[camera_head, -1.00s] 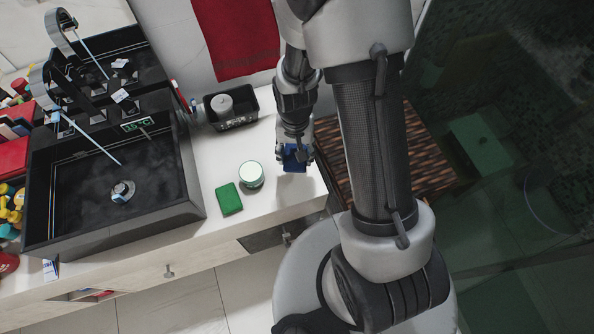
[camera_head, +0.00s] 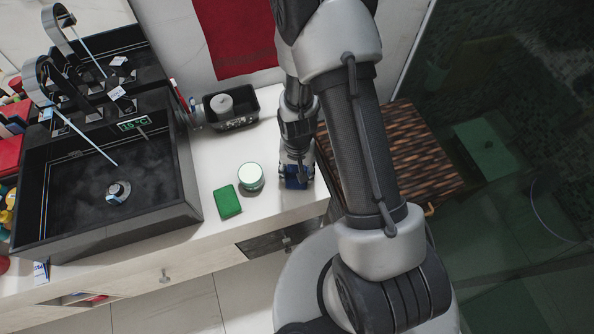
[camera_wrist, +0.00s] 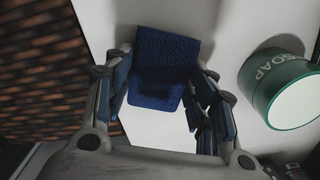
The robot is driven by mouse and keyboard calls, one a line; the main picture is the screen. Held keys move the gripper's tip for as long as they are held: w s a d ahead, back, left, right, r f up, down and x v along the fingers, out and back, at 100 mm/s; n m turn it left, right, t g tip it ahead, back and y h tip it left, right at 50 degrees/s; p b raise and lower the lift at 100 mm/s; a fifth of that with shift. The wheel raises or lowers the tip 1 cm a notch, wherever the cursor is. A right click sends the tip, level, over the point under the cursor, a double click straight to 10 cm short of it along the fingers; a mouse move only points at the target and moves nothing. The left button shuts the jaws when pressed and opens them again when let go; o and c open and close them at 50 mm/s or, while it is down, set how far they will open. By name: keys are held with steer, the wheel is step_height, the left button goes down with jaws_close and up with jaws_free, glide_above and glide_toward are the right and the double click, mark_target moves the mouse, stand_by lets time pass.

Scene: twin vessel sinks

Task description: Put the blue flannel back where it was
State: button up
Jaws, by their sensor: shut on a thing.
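My gripper (camera_head: 297,180) is shut on the blue flannel (camera_wrist: 166,60), a small textured dark blue cloth block. It is at the right end of the white counter. In the head view only a little of the flannel (camera_head: 296,185) shows below the fingers. In the wrist view it lies between the two fingers, with the white counter behind it. I cannot tell whether it touches the counter.
A green-and-white soap tin (camera_head: 250,176) stands close to the left of my gripper, and a green cloth block (camera_head: 227,201) lies further left. A black tray (camera_head: 232,108) is behind. A black sink (camera_head: 110,180) fills the left. A woven brown surface (camera_head: 400,150) is right.

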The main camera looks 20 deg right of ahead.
steer(key=shift+f, duration=0.2)
steer(key=o, duration=0.9)
steer(key=shift+o, duration=0.2)
steer(key=shift+r, duration=0.15)
step_height(320, 180, up, 23)
steer(key=n+t+p, duration=0.1)
steer(key=p, duration=0.3)
steer(key=s+r+n+t, duration=0.3)
steer(key=s+r, duration=1.2)
steer(key=r, duration=0.3)
steer(key=shift+r+n+t, duration=0.2)
steer(key=shift+n+t, duration=0.1)
